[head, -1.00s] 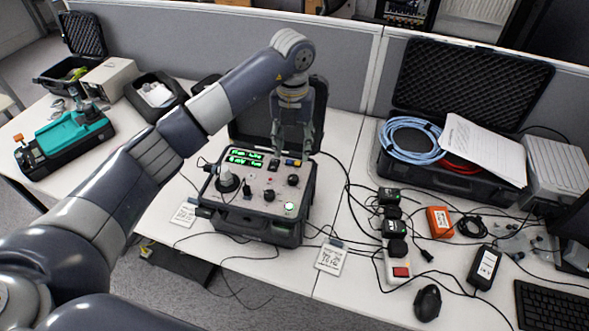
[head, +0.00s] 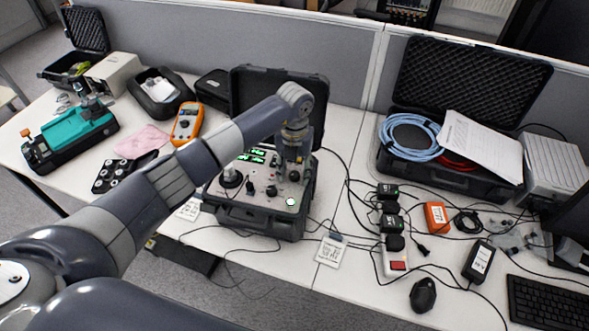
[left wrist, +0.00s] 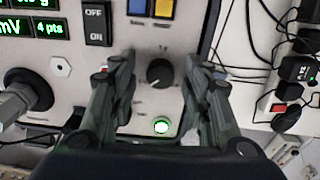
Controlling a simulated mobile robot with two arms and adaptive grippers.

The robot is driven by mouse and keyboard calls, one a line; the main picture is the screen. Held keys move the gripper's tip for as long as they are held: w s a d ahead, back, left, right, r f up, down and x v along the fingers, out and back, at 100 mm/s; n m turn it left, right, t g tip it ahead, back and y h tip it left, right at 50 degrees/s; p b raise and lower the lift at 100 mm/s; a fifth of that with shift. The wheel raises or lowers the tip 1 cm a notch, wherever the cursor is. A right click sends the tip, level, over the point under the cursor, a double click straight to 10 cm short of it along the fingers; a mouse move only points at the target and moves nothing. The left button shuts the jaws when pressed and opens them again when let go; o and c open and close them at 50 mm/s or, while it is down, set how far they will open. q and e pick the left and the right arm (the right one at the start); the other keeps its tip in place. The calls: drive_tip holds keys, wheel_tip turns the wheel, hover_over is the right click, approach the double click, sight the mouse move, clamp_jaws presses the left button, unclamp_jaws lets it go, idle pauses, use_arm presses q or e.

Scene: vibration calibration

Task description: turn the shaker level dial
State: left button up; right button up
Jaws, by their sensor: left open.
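The shaker unit is an open black case (head: 262,224) with a grey control panel, lit green displays (head: 252,157) and several knobs. A black dial (left wrist: 160,72) with a pointer mark sits above a lit green button (left wrist: 161,126) in the left wrist view; the same dial shows in the head view (head: 294,176). Its label is too small to read. My left gripper (left wrist: 159,60) is open, pointing down at the panel, with one finger on each side of this dial. A gap shows between dial and fingers. My right gripper is not in view.
The raised case lid (head: 262,90) is behind. Cables and adapters (head: 392,222) lie to the right; an orange multimeter (head: 187,122) is to the left.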

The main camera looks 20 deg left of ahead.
use_arm(q)
clamp_jaws()
drive_tip(key=shift+f+m+b, duration=0.15)
drive_tip(key=shift+m+b, duration=0.65)
drive_tip(key=shift+b, duration=0.3)
drive_tip(key=m+b, duration=0.7)
drive_tip(key=shift+m+b, duration=1.9)
drive_tip(key=shift+m, duration=0.3)
drive_tip(key=shift+r, duration=0.2)
